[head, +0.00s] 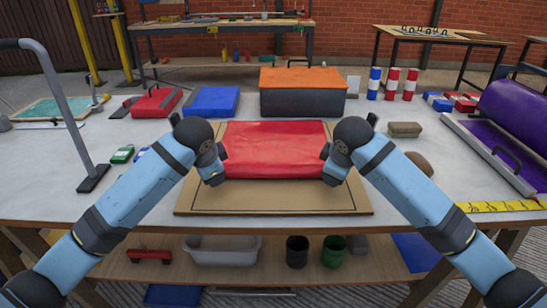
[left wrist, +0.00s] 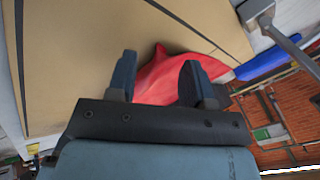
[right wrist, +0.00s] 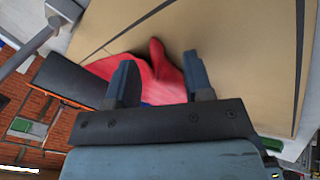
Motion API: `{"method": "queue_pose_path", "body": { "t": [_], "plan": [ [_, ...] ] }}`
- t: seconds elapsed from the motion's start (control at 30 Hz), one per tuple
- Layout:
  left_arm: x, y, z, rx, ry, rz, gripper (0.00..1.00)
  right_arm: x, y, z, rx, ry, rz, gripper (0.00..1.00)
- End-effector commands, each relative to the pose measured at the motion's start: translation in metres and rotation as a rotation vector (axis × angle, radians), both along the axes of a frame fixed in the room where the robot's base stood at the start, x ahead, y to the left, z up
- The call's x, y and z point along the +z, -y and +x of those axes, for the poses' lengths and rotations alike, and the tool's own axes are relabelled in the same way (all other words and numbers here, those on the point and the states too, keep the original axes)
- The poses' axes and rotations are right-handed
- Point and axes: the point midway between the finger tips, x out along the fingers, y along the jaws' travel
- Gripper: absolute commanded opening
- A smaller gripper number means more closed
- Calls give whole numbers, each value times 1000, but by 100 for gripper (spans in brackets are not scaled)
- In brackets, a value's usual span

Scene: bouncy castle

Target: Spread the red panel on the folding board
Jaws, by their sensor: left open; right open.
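The red panel (head: 275,148) lies on the tan folding board (head: 273,201), somewhat wrinkled. A bare strip of board with a dark border line shows in front of it. My left gripper (head: 217,171) is open at the panel's near left corner. In the left wrist view, a raised fold of the red panel (left wrist: 162,80) shows between and beyond the fingers. My right gripper (head: 331,171) is open at the near right corner. In the right wrist view, a similar raised fold (right wrist: 155,70) stands between the fingers. Contact with the fingers cannot be told.
A black box with an orange lid (head: 303,92) stands behind the board, beside a blue case (head: 211,101) and a red case (head: 157,101). A grey metal stand (head: 62,110) is at left. A purple roll (head: 518,112) is at right. Brown sandbag-like lumps (head: 405,129) lie right of the board.

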Motion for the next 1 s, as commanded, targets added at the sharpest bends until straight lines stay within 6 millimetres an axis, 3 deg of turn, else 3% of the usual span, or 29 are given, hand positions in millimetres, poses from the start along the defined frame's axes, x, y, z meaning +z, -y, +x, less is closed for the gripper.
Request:
{"method": "queue_pose_path", "body": {
  "t": [0.1,0.5,1.0],
  "plan": [
    [20,-1,-8,0,6,-1,47,21,1,-7,-1,9,2,47],
    [70,-2,-46,3,8,-1,47,70,2,-45,-3,10,1,47],
    [76,-2,-51,4,7,0,47,76,2,-51,-3,8,0,47]
  ]
}}
